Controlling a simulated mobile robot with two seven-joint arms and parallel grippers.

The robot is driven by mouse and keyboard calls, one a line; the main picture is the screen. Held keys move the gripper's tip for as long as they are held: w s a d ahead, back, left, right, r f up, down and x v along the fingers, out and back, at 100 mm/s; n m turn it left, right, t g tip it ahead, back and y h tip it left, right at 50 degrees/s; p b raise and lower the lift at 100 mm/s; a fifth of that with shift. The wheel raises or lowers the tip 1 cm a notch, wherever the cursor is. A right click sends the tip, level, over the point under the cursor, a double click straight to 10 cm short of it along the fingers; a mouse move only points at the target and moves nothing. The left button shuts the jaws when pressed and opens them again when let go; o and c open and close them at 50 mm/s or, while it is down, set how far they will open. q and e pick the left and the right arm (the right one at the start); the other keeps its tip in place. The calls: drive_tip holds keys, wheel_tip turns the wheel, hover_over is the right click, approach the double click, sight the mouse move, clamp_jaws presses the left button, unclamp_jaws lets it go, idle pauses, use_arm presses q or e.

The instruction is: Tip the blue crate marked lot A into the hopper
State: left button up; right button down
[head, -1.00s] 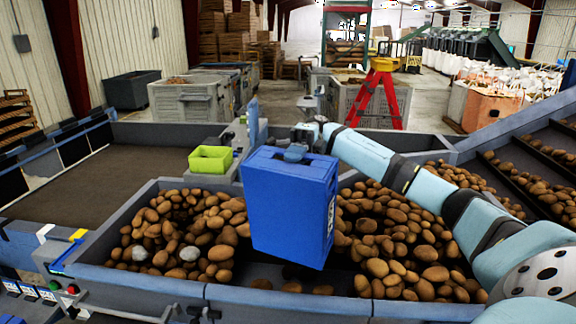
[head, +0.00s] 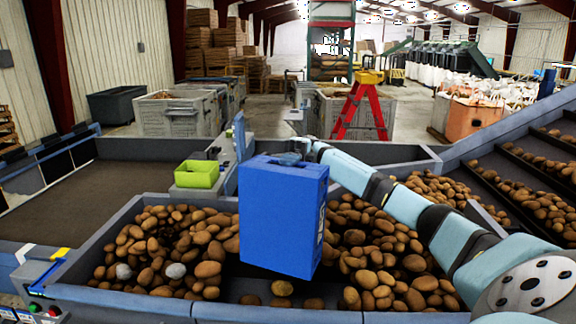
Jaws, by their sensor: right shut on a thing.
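The blue crate (head: 282,212) hangs in the middle of the head view, turned up on its side above the hopper (head: 125,298). Closed blue faces are towards me; its open mouth is hidden. A white label (head: 321,222) shows edge-on on its right face, too small to read. My right gripper (head: 291,157) is shut on the crate at its top edge, with the fingers partly hidden. Potatoes (head: 160,245) lie in the hopper on both sides of the crate, with a few on the bare floor below it. My left gripper is not in view.
A small lime-green bin (head: 197,174) stands behind the hopper at left. Two grey lumps (head: 175,270) lie among the left potatoes. A sloping conveyor (head: 520,190) carries potatoes at right. A red stepladder (head: 362,108) and grey bins (head: 180,113) stand farther back.

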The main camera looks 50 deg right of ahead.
idle(0.4)
wheel_tip(320, 180, up, 5)
drive_tip(key=p, duration=0.2)
drive_tip(key=s+a+h+b, duration=0.1)
drive_tip(key=a, duration=0.2)
drive_tip(key=s+a+f+t+h+b, duration=0.1)
drive_tip(key=a+h, duration=0.1)
drive_tip(key=a, duration=0.1)
drive_tip(key=s+a+h, duration=0.1)
drive_tip(key=s+a, duration=0.1)
drive_tip(key=a, duration=0.2)
drive_tip(key=shift+f+t+h+b, duration=0.4)
drive_tip(key=s+a+f+t+h+p, duration=0.1)
drive_tip(key=s+a+h, duration=0.2)
drive_tip(key=a, duration=0.6)
drive_tip(key=shift+s+a+f+t+h, duration=0.15)
drive_tip(key=shift+s+f+t+h, duration=0.2)
drive_tip(key=shift+h, duration=0.25)
